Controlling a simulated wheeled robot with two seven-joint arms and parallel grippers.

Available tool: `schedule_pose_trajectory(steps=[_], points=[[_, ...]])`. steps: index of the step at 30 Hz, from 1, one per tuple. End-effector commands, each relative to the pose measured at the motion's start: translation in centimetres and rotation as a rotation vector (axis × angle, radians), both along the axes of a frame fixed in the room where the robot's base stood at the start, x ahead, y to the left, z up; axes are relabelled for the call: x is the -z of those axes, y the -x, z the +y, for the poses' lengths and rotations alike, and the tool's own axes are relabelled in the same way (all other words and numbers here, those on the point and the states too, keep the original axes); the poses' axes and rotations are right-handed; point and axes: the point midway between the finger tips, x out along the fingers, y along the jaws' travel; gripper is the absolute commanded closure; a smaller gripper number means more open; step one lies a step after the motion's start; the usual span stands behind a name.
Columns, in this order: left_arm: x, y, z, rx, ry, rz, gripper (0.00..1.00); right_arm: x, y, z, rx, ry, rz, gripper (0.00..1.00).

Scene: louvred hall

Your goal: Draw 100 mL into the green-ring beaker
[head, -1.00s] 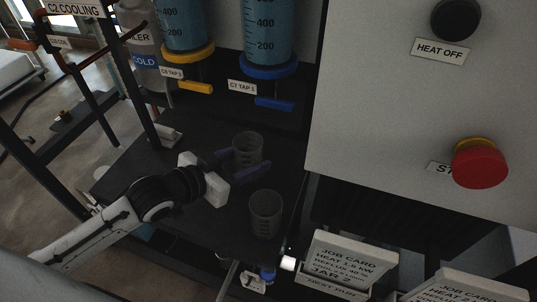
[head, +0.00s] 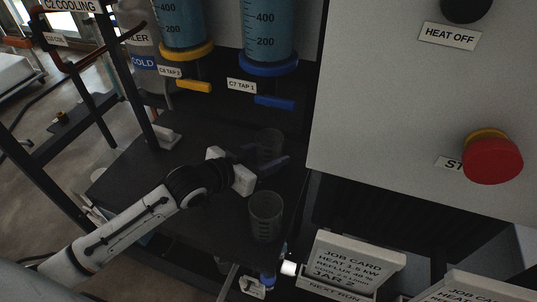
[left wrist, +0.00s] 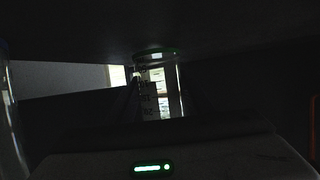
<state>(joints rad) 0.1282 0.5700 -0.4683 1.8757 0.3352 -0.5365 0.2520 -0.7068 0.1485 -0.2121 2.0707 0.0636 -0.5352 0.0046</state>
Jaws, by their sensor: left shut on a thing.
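My left gripper (head: 262,166) is shut on a clear beaker (head: 270,146), with a dark finger on either side of it. The beaker is upright over the dark shelf, below and near the blue-collared C7 tap (head: 274,103). I cannot tell whether its base touches the shelf. In the left wrist view the held beaker (left wrist: 160,88) has a green ring at its rim and looks empty, though that view is dark. A second clear beaker (head: 265,216) stands nearer on the shelf; its ring colour is unclear. My right gripper is not in view.
The blue-collared cylinder (head: 268,35) and yellow-collared cylinder (head: 183,25) hold blue liquid above the shelf (head: 140,195). The yellow C6 tap (head: 194,86) is left of C7. A grey panel with a red stop button (head: 492,160) bounds the right. Job cards (head: 350,262) stand in front.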

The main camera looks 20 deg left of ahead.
Motion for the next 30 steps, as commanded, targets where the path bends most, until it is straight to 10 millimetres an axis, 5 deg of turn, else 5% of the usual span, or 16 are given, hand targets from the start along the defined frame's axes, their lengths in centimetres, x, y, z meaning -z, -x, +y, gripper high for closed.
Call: schedule_pose_trajectory(steps=[2, 3, 6, 17, 30], points=[[0.3, 0.0, 0.0, 0.0, 0.0, 0.001, 0.75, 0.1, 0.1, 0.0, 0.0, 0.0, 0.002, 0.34], [0.3, 0.0, 0.0, 0.0, 0.0, 0.001, 0.49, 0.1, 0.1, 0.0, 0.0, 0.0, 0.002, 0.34], [0.3, 0.0, 0.0, 0.0, 0.0, 0.001, 0.34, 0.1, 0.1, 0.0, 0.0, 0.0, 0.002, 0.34], [-0.2, 0.1, 0.0, 0.0, 0.0, 0.0, 0.34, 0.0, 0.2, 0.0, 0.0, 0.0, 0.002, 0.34], [-3.3, 7.2, 3.3, 0.0, -0.003, 0.003, 0.34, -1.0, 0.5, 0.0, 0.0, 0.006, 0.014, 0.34]])
